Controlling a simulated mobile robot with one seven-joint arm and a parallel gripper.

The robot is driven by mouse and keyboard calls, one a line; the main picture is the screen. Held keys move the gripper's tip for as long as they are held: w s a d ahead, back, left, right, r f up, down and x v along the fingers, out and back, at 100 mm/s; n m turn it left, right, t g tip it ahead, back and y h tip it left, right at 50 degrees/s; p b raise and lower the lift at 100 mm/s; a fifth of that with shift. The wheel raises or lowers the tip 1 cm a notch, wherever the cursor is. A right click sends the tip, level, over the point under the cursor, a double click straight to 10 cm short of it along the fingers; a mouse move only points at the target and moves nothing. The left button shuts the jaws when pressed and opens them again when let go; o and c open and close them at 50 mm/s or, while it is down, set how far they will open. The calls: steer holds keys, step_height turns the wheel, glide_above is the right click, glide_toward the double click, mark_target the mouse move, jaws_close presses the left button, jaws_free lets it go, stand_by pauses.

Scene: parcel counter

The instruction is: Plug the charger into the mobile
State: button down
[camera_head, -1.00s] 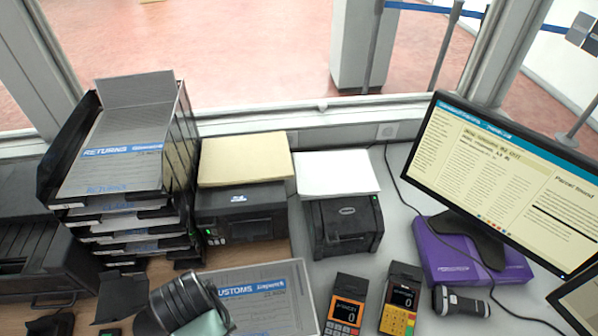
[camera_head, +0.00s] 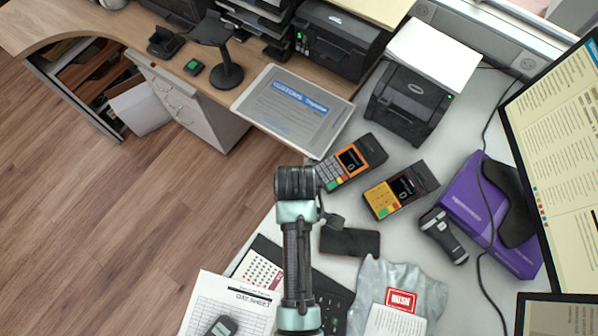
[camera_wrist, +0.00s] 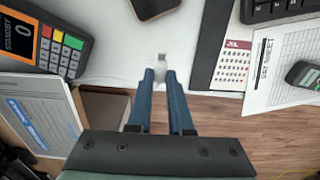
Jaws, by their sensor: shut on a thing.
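The mobile (camera_head: 350,242) is a dark slab lying flat on the pale counter in the head view. Its near edge also shows at the top of the wrist view (camera_wrist: 154,7). My gripper (camera_wrist: 160,73) has two blue fingers shut on a small pale charger plug (camera_wrist: 162,58). The plug's narrow tip points toward the mobile, with a gap of bare counter between them. Most of the plug is hidden between the fingers. In the head view my arm hides the charger, and the end of my gripper shows only as a dark shape left of the mobile.
An orange card terminal (camera_head: 350,163) and a yellow one (camera_head: 401,190) lie beyond the mobile. A scanner (camera_head: 443,236) and purple box (camera_head: 487,215) are to the right. A grey parcel bag (camera_head: 425,290) lies nearer. A calendar pad (camera_wrist: 233,66) and keyboard (camera_wrist: 275,9) are nearby.

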steer(key=f+n, duration=0.1)
steer(key=s+f+n, duration=0.1)
steer(key=n, duration=0.1)
steer(key=shift+s+f+n, duration=0.3)
steer(key=shift+f, duration=0.1)
steer(key=shift+s+f+b, duration=0.1)
steer(key=shift+f+b, duration=2.25)
steer(key=shift+b, duration=0.3)
steer(key=shift+s+d+p, duration=0.2)
steer(key=shift+d+p, duration=0.2)
steer(key=shift+d, duration=0.35)
steer(key=shift+s+p, duration=0.1)
steer(key=shift+p, duration=0.2)
steer(key=shift+s+d, duration=0.1)
steer(key=shift+d, duration=0.55)
steer(key=c, duration=0.8)
jaws_free()
steer(key=shift+o, duration=0.2)
steer(key=shift+p, duration=0.3)
